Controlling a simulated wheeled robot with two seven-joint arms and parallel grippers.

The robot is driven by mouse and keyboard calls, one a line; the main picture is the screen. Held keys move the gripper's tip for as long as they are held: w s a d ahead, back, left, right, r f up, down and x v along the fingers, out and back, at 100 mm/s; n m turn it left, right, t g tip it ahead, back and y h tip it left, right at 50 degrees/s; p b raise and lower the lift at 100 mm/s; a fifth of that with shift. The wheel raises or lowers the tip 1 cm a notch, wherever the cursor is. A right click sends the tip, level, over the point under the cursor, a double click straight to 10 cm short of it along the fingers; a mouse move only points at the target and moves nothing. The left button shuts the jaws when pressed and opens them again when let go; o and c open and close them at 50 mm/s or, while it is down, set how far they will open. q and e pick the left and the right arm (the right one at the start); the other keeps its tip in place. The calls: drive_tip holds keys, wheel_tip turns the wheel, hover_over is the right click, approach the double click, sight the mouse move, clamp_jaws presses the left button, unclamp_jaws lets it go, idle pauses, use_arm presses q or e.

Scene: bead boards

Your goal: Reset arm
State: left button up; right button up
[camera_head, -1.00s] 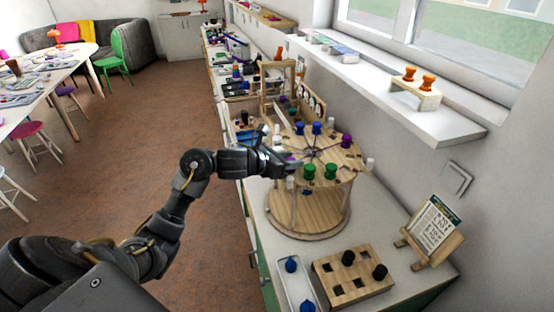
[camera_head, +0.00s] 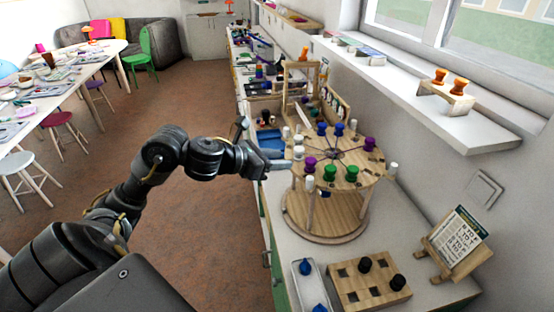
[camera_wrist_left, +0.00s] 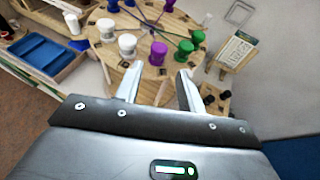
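My left gripper (camera_head: 280,164) is at the left edge of the round wooden bead board (camera_head: 338,220), a two-level stand on the counter. In the left wrist view its two fingers (camera_wrist_left: 159,88) are apart with nothing held between them. Beyond the fingertips, a purple bead (camera_wrist_left: 158,53) stands on the board's top, with white beads (camera_wrist_left: 127,45) beside it. Green beads (camera_head: 329,173), blue beads (camera_head: 339,129) and another purple bead (camera_head: 370,144) also stand on the top. My right gripper is not in view.
A wooden block with square holes (camera_head: 371,295) and black pegs, a white tray (camera_head: 298,272) with blue pieces, and a card on an easel (camera_head: 457,240) stand in front of the board. A blue tray (camera_head: 270,143) lies behind the gripper.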

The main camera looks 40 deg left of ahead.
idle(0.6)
use_arm(q)
drive_tip(key=s+d+f+n+y, duration=0.2)
drive_tip(key=s+f+n, duration=0.1)
drive_tip(key=f+n, duration=0.6)
drive_tip(key=s+d+f+n+y, duration=0.2)
drive_tip(key=s+d+f+n, duration=0.15)
drive_tip(key=f+n, duration=0.6)
drive_tip(key=s+d+f+n+g, duration=0.1)
drive_tip(key=s+f+n+g, duration=0.2)
drive_tip(key=s+n, duration=0.35)
drive_tip(key=s+d+f+n+g+y, duration=0.1)
drive_tip(key=s+f+n+g, duration=0.2)
drive_tip(key=s+n, duration=0.35)
drive_tip(key=s+d+f+n+g, duration=0.2)
drive_tip(key=s+f+n+g, duration=0.15)
drive_tip(key=s+n, duration=0.3)
wheel_tip(320, 180, down, 25)
drive_tip(key=b, duration=0.1)
drive_tip(key=s+a+f+g+b, duration=0.1)
drive_tip(key=s+a+f+g, duration=0.1)
drive_tip(key=s+f, duration=1.6)
drive_tip(key=shift+a+f, duration=0.5)
drive_tip(key=shift+f, duration=0.2)
